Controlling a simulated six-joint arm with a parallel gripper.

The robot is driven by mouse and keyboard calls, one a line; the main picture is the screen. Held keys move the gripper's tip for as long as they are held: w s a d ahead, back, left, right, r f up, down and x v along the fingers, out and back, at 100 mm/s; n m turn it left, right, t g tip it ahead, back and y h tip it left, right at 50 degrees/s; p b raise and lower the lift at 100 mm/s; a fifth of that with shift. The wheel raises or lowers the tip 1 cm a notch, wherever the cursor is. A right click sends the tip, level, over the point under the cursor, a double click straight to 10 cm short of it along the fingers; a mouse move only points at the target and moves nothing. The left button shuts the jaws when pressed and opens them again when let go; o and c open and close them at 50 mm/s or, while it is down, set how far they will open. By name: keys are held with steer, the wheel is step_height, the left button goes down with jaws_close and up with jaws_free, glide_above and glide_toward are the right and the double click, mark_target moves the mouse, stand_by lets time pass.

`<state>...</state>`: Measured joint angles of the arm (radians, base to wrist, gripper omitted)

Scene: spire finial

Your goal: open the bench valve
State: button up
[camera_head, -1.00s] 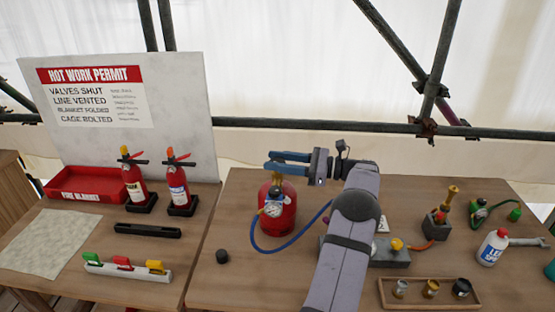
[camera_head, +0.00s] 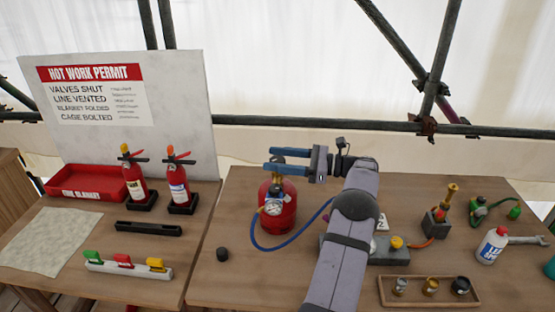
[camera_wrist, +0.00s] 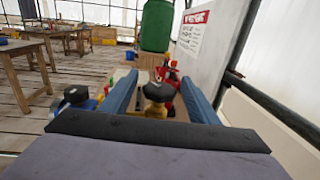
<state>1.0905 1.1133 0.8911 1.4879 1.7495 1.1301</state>
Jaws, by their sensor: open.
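A red gas cylinder (camera_head: 280,218) with a brass valve top (camera_head: 277,179) and a round gauge (camera_head: 273,208) stands at the left of the right-hand bench. A blue hose (camera_head: 300,244) runs from it toward a grey block (camera_head: 392,259) with a yellow knob (camera_head: 396,242), partly behind my arm. I cannot tell for certain which fitting is the bench valve. My gripper (camera_head: 271,160) is open above the cylinder top.
Two fire extinguishers (camera_head: 179,187) stand left of the cylinder, before the permit board (camera_head: 190,110). A white bottle (camera_head: 492,247), a brass torch-like piece (camera_head: 440,210) and a wooden tray (camera_head: 430,304) lie right of my arm. A small black cap (camera_head: 222,255) sits at front left.

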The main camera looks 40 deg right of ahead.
steer(key=shift+s, duration=0.1)
steer(key=b+v, duration=0.2)
steer(key=v, duration=0.5)
stand_by(0.4)
step_height(320, 180, up, 13)
steer(key=s+a+m+t+h+p, duration=0.1)
steer(key=a+m+t+p, duration=0.2)
steer(key=p, duration=0.6)
step_height(320, 180, down, 13)
steer(key=m+h, duration=0.3)
steer(key=h, duration=0.4)
steer(key=shift+s+a+t+h, duration=0.15)
steer(key=shift+s+t+h, duration=0.15)
steer(key=shift+t, duration=0.1)
